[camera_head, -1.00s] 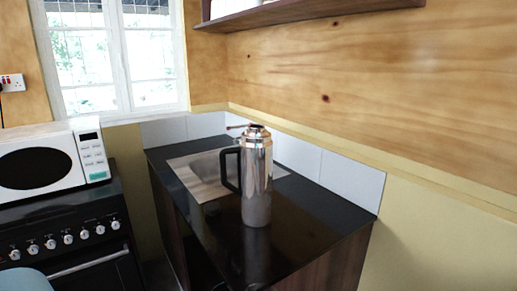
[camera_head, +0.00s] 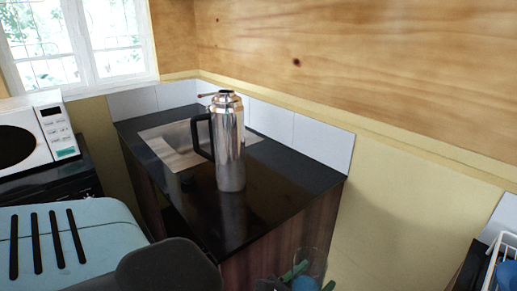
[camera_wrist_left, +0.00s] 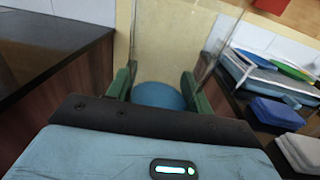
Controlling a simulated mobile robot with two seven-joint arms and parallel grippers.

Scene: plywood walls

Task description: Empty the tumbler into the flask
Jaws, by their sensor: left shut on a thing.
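The flask (camera_head: 231,155) is a tall shiny steel vessel with a black handle on its left side. It stands upright on the dark countertop; its top looks dark, and I cannot tell if it is open. My left gripper (camera_head: 300,273) is at the bottom edge of the head view, nearer than the flask and to its right. Its green fingers are shut on the clear tumbler (camera_head: 316,262). The tumbler also shows in the left wrist view (camera_wrist_left: 172,40), between the fingers (camera_wrist_left: 160,88), with something blue and round at its near end. My right gripper is in neither view.
The countertop (camera_head: 275,205) has a sink (camera_head: 177,150) set in it behind the flask. A white microwave (camera_head: 38,135) stands at the left. A white rack (camera_head: 497,262) is at the lower right. Tiles and a wall close off the back.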

